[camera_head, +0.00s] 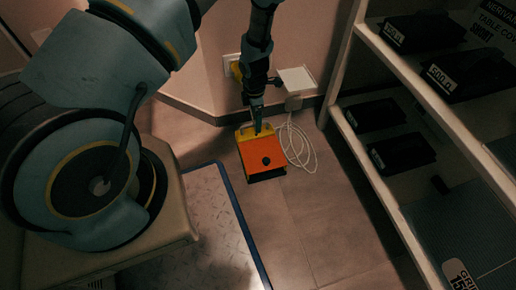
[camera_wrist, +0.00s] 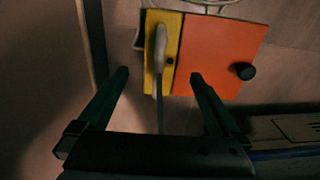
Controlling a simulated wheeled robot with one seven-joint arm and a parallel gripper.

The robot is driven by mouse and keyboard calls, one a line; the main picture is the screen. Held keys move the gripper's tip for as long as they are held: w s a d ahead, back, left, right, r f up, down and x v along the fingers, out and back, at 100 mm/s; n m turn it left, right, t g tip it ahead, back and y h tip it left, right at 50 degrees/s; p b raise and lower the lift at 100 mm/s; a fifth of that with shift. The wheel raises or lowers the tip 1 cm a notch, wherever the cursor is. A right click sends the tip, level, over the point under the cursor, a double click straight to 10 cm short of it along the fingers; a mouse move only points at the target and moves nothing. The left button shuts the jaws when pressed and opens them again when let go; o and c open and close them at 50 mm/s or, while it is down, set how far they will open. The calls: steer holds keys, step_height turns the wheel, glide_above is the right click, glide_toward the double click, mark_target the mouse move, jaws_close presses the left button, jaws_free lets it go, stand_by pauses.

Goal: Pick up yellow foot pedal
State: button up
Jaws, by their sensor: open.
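The foot pedal (camera_head: 262,155) lies on the floor near the wall corner. It has an orange-red top with a black knob and a yellow strip along its far end. In the wrist view the pedal (camera_wrist: 212,50) shows its yellow strip and a pale upright handle-like part (camera_wrist: 160,50) on that strip. My gripper (camera_head: 257,130) is directly over the yellow end in the head view. In the wrist view my gripper (camera_wrist: 159,76) is open, its two fingers on either side of the yellow strip's near end. I cannot tell whether the fingers touch the pedal.
A white coiled cable (camera_head: 297,147) lies right of the pedal, below a wall box (camera_head: 297,80). A shelf unit (camera_head: 371,150) with black boxes stands at the right. A blue-edged metal plate (camera_head: 217,225) lies at the near left. Floor between plate and shelf is clear.

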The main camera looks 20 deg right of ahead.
mark_target(254, 128)
step_height(254, 128, down, 6)
steer(key=b, duration=0.3)
steer(key=shift+f, duration=0.1)
steer(key=shift+w+a, duration=0.1)
jaws_close()
stand_by(0.6)
